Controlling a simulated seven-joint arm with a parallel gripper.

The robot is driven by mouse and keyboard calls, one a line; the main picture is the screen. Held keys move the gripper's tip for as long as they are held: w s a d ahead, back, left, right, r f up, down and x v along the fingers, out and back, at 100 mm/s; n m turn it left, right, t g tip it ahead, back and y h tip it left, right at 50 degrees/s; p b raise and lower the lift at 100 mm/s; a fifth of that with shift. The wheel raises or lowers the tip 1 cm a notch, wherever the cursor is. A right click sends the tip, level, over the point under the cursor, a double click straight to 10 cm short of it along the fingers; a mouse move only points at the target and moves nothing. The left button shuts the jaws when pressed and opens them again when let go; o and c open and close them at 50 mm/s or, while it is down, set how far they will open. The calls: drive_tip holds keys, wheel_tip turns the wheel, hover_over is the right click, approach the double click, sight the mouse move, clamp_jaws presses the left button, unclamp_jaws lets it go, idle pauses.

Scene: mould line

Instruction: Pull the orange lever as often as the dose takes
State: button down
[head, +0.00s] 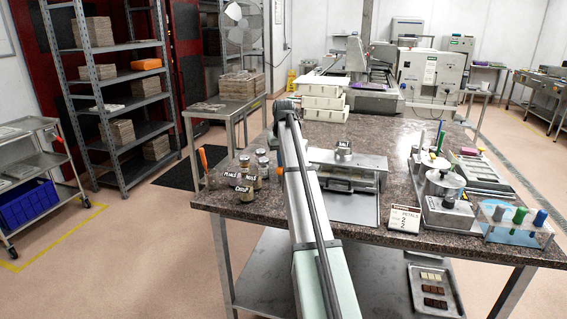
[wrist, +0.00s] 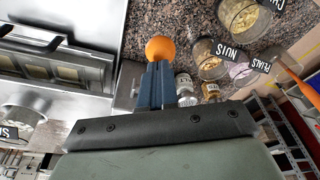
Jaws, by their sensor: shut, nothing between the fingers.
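The orange ball knob of the lever (wrist: 160,48) shows in the wrist view, just beyond the tips of my gripper (wrist: 157,68). My blue fingers are shut together with nothing between them. The fingertips overlap the knob's near edge in the picture; I cannot tell if they touch it. The lever's shaft is hidden behind the fingers. The metal dosing machine (wrist: 60,65) is left of the knob; it also shows in the head view (head: 343,172). A card (head: 404,218) reading "PETALS" with a figure like 2 stands at the table's front.
An orange-handled tool (head: 203,158) is at the table's left edge. A tray of chocolate samples (head: 418,283) lies lower, at front right.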

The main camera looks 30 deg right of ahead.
wheel_tip(320, 180, up, 8)
idle(0.9)
drive_tip(key=shift+r, duration=0.1)
idle(0.6)
drive_tip(key=shift+d+f, duration=0.1)
drive_tip(key=shift+f, duration=2.1)
drive_tip(key=shift+f, duration=0.1)
idle(1.0)
